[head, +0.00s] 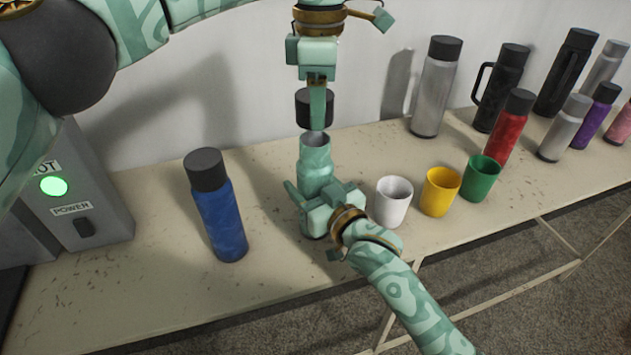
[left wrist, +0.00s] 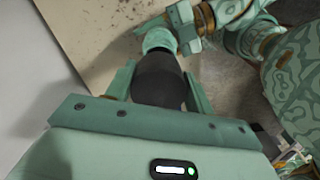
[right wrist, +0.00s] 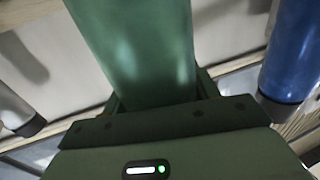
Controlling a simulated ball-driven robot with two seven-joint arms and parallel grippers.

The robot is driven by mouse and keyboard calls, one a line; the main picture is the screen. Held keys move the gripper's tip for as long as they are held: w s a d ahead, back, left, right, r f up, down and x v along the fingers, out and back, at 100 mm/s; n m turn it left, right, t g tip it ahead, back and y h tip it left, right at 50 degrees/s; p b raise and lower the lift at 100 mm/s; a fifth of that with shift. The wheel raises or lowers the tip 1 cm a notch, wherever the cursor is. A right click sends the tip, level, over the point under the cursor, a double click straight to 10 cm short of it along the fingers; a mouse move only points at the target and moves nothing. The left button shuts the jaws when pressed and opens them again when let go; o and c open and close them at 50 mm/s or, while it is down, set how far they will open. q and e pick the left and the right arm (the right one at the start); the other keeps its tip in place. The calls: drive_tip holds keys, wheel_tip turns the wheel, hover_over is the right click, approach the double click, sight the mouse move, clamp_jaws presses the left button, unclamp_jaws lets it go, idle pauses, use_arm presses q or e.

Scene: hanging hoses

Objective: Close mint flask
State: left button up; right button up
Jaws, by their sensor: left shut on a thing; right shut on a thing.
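The mint flask (head: 315,163) stands upright on the table with its mouth open at the top. My right gripper (head: 318,200) is shut around its lower body, and the flask fills the right wrist view (right wrist: 140,60). A black cap (head: 302,110) is held by my left gripper (head: 317,105), which points down from above. The cap is over the flask's mouth, with a small gap between them in the head view. In the left wrist view the dark cap (left wrist: 158,80) sits between the left fingers, with the flask (left wrist: 160,38) just beyond it.
A blue flask (head: 218,208) with a black cap stands to the left, near a grey power box (head: 85,190). White (head: 393,203), yellow (head: 440,192) and green (head: 480,178) cups stand to the right. Several capped flasks stand at the back right.

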sight(319, 141)
use_arm(q)
drive_tip(key=shift+f, duration=2.2)
drive_tip(key=shift+f, duration=0.1)
drive_tip(key=shift+f, duration=0.8)
drive_tip(key=shift+f, duration=0.6)
